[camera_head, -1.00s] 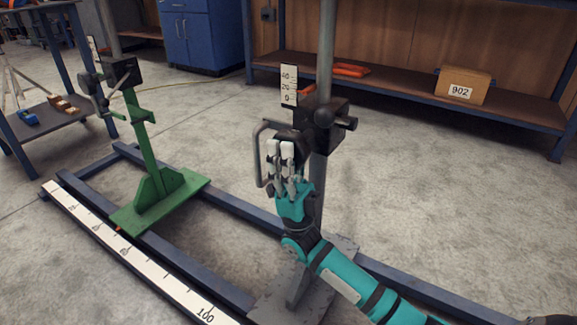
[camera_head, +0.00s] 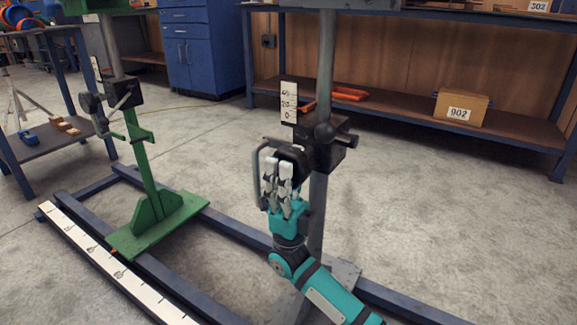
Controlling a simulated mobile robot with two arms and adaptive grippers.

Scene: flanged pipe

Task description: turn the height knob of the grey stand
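The grey stand (camera_head: 321,205) rises upright from its base plate on the blue rail frame. A black clamp block (camera_head: 335,145) with a small lever and ball end sits on its post, beside a white height scale (camera_head: 289,101). The dark round height knob (camera_head: 291,157) faces me on the front of the block, with a bent grey handle (camera_head: 257,170) to its left. My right gripper (camera_head: 278,172) is at the knob with its pale fingers over the knob's lower front. The fingers partly hide the knob, and I cannot tell how firmly they close on it. My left gripper is not in view.
A green stand (camera_head: 150,185) stands on the same blue rails (camera_head: 240,230) at left. A white ruler (camera_head: 95,250) runs along the front rail. Open floor lies to the right.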

